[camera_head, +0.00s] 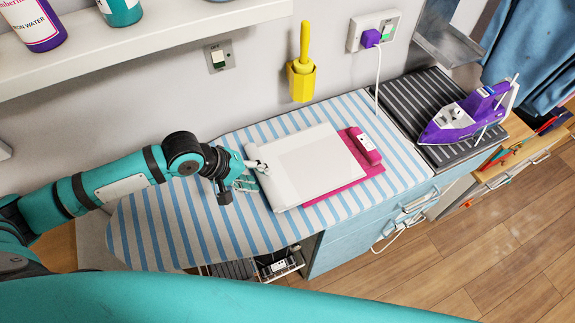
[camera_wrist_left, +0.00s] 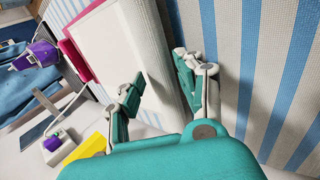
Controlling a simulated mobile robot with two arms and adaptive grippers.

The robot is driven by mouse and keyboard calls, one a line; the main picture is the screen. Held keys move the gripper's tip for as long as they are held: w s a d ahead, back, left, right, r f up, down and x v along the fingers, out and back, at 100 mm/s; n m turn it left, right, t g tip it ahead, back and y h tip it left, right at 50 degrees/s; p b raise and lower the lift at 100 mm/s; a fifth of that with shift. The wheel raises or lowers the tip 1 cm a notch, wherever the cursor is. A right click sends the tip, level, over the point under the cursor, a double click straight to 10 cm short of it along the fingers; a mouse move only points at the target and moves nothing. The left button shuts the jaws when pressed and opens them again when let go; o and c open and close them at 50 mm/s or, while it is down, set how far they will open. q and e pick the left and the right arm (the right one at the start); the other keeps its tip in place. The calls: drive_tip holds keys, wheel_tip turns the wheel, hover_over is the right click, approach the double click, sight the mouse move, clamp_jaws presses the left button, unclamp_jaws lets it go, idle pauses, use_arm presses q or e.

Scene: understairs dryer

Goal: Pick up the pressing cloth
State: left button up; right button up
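The white pressing cloth (camera_head: 318,160) lies on the blue-and-white striped ironing board (camera_head: 150,225), partly over a pink sheet (camera_head: 325,191). Its left edge forms a thick rolled fold (camera_head: 279,187), which also shows in the left wrist view (camera_wrist_left: 157,50). My right gripper does not show.
A pink block (camera_head: 364,146) lies at the cloth's right. A purple iron (camera_head: 464,116) stands on a dark striped mat (camera_head: 418,97) at the right. A yellow holder (camera_head: 301,80) hangs on the wall behind; a shelf (camera_head: 150,38) is at upper left. The board's left end is bare.

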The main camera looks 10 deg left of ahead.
use_arm(q)
drive_tip(key=shift+w+d+f, duration=0.25)
drive_tip(key=shift+d+f, duration=0.15)
drive_tip(key=shift+f, duration=0.15)
drive_tip(key=shift+w+d+f, duration=0.1)
drive_tip(key=shift+d+f, duration=0.1)
drive_tip(key=shift+f, duration=0.2)
drive_tip(key=c, duration=0.6)
clamp_jaws()
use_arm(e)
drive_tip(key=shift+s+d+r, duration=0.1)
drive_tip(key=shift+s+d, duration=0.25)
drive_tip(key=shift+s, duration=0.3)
